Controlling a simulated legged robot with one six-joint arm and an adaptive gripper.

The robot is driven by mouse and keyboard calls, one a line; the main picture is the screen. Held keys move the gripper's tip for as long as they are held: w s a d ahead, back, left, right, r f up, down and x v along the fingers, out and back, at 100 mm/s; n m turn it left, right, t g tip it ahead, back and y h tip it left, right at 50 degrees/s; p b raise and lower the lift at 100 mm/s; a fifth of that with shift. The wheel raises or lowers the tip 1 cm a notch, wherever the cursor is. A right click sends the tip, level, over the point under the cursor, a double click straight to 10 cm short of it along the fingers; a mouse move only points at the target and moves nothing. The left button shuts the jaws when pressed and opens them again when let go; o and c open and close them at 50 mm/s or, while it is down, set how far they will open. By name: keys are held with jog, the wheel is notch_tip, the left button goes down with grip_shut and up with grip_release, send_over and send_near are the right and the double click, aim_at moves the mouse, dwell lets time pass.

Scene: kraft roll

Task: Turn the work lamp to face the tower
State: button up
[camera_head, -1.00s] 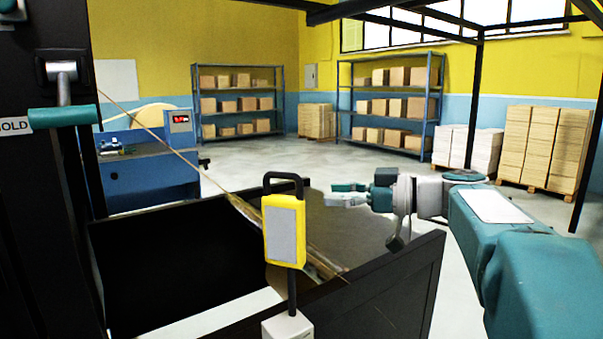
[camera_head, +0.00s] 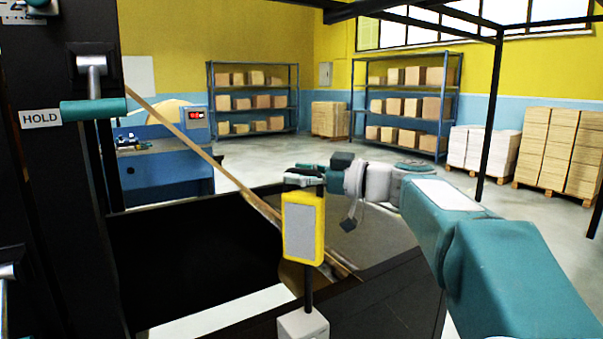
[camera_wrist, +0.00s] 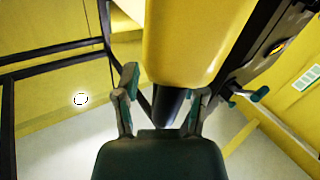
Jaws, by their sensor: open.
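The work lamp (camera_head: 303,228) is a yellow box with a grey panel facing my body camera, upright on a dark post above a pale base (camera_head: 303,323). Its yellow housing (camera_wrist: 190,45) fills the upper middle of the wrist view. My gripper (camera_head: 305,178) is at the lamp's top and covers its black handle in the body view. In the wrist view my open gripper (camera_wrist: 162,103) has a finger on either side of a dark bar below the housing; contact cannot be told. The black tower (camera_head: 55,190) with teal levers stands at the left.
A dark, low-walled bay (camera_head: 200,265) lies between tower and lamp, with a brown strip running diagonally across it. A blue machine (camera_head: 160,165) stands behind. Shelves of boxes (camera_head: 405,105) and stacked pallets (camera_head: 560,150) stand at the back, with clear floor before them.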

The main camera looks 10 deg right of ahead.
jog(key=shift+a, duration=0.45)
jog(key=shift+d, duration=0.25)
jog(key=c, duration=0.7)
jog(key=shift+d, duration=0.2)
grip_shut()
jog(key=shift+a+m+t+h, duration=0.15)
jog(key=shift+m+t+h, duration=0.15)
jog(key=shift+t, duration=0.1)
jog(key=shift+t+h, duration=0.3)
jog(key=shift+w+a+m+t+h, duration=0.15)
jog(key=shift+m+t+h, duration=0.4)
jog(key=shift+m+h, duration=0.05)
jog(key=shift+w+a+m+t+h, duration=0.1)
jog(key=shift+w+m+t+h, duration=0.05)
jog(key=shift+m+t+h, duration=0.45)
jog(key=shift+w+m+t+h, duration=0.25)
jog(key=shift+m+t+h, duration=0.6)
jog(key=shift+h, duration=0.45)
jog(key=shift+w+m+t+h, duration=0.25)
jog(key=shift+m+t+h, duration=0.25)
jog(key=shift+m+h, duration=0.7)
jog(key=shift+h, duration=0.3)
